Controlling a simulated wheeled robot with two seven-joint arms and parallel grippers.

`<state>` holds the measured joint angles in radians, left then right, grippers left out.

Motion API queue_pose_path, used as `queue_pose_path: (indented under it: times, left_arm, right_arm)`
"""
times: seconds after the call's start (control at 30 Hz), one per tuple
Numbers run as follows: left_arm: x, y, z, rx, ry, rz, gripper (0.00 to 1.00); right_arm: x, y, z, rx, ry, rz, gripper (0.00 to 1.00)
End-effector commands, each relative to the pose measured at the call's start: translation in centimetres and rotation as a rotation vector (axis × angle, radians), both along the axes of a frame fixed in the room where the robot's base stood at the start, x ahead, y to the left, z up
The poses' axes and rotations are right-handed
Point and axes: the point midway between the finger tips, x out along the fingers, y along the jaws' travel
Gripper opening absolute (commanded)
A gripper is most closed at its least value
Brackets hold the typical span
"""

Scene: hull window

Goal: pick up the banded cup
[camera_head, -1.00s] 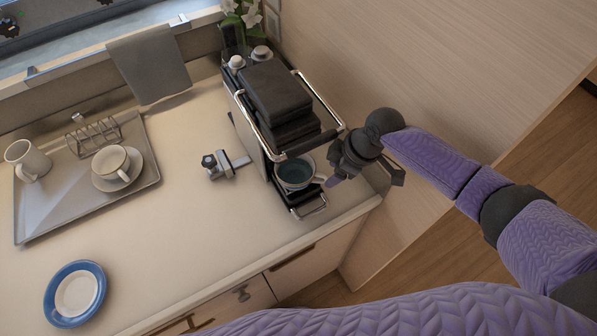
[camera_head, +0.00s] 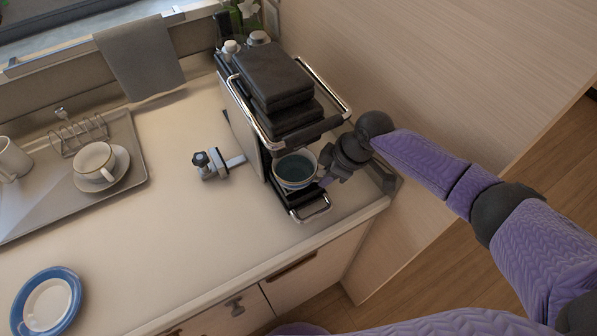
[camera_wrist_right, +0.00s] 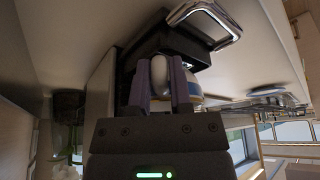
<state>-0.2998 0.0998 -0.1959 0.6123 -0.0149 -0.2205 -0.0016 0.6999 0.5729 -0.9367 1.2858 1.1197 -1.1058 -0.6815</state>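The banded cup (camera_head: 295,170) is pale, with a dark inside, and stands upright on the low black ledge of the coffee machine. In the right wrist view its side (camera_wrist_right: 190,84) shows white with a blue band. My right gripper (camera_head: 326,181) is at the cup's right side, where the handle is. In the right wrist view the gripper's purple fingers (camera_wrist_right: 160,85) stand apart on either side of a white part of the cup, likely the handle. Contact is not clear. My left gripper is not in view.
The coffee machine (camera_head: 275,85) rises close behind the cup, with chrome rails. A metal clamp (camera_head: 215,165) is to its left. A tray (camera_head: 60,205) holds a toast rack, a mug and a cup on a saucer. A blue-rimmed plate (camera_head: 68,283) lies front left.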

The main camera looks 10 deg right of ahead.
Motion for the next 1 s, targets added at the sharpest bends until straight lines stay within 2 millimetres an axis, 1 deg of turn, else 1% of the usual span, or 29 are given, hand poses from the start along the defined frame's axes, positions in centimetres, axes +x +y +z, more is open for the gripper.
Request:
queue_pose_path:
  times: [0.03,0.1,0.57,0.67,0.73,0.87,1.0]
  left_arm:
    - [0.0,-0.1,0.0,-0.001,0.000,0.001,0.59]
    - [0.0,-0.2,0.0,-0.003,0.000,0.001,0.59]
    - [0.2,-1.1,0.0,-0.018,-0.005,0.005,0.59]
    - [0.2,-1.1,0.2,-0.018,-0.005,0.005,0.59]
    - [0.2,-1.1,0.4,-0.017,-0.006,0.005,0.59]
    - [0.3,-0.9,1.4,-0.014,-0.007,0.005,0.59]
    - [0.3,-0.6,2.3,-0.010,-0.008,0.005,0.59]
  right_arm:
    - [0.0,0.0,0.0,0.000,0.000,0.000,0.12]
    - [0.0,0.0,0.0,0.000,0.000,0.000,0.00]
    - [0.0,0.0,0.1,0.000,0.000,0.000,0.00]
    - [0.0,0.0,0.8,0.001,-0.002,0.001,0.00]
    - [0.1,0.0,1.7,0.001,-0.003,0.001,0.00]
    - [-2.4,1.1,1.8,0.000,0.000,0.005,0.00]
    - [-5.7,2.7,1.8,0.001,0.000,0.006,0.00]
